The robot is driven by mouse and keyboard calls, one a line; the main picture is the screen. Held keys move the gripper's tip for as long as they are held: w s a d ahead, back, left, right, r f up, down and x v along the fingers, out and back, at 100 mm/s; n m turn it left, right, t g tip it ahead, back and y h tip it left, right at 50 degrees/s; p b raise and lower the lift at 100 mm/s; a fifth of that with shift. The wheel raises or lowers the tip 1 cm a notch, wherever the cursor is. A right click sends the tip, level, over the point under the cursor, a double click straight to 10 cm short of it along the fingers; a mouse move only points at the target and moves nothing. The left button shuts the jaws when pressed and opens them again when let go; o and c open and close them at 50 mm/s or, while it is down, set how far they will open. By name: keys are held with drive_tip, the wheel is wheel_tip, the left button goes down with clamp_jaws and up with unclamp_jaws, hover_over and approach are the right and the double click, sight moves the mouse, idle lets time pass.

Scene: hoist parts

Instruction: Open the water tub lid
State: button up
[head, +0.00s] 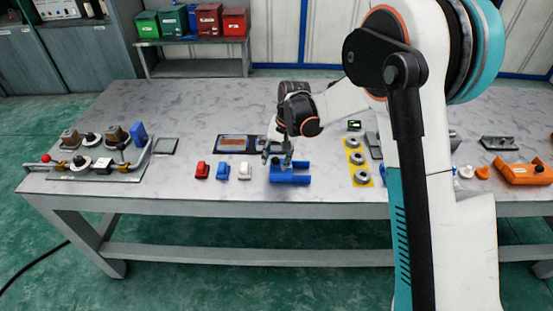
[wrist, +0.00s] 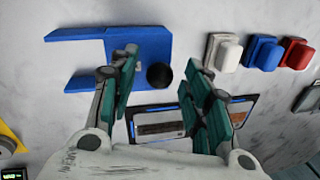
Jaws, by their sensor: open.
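No part is labelled as a water tub lid, and I cannot tell for certain which one it is. My gripper (head: 279,158) is open above a blue forked part (head: 290,178). In the wrist view, the blue part (wrist: 90,63) has two arms pointing left and a black round piece (wrist: 159,76) at its right end. The two green-padded fingers (wrist: 157,80) stand apart, with the black round piece between them in the picture. The left finger overlaps the blue part in view. I cannot tell whether it touches.
White (wrist: 222,52), blue (wrist: 264,53) and red (wrist: 297,54) small blocks stand beside it. A dark-framed tray (wrist: 160,125) lies close by. A yellow strip with metal rings (head: 358,160) and an orange part (head: 525,172) lie to the right. Bare table (head: 215,108) lies behind.

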clamp_jaws()
drive_tip(key=d, duration=0.7)
drive_tip(key=shift+s, duration=0.15)
unclamp_jaws()
drive_tip(key=shift+r, duration=0.1)
wheel_tip(320, 180, up, 12)
drive_tip(key=d, duration=0.2)
drive_tip(key=shift+s+d, duration=0.15)
drive_tip(key=shift+s, duration=0.1)
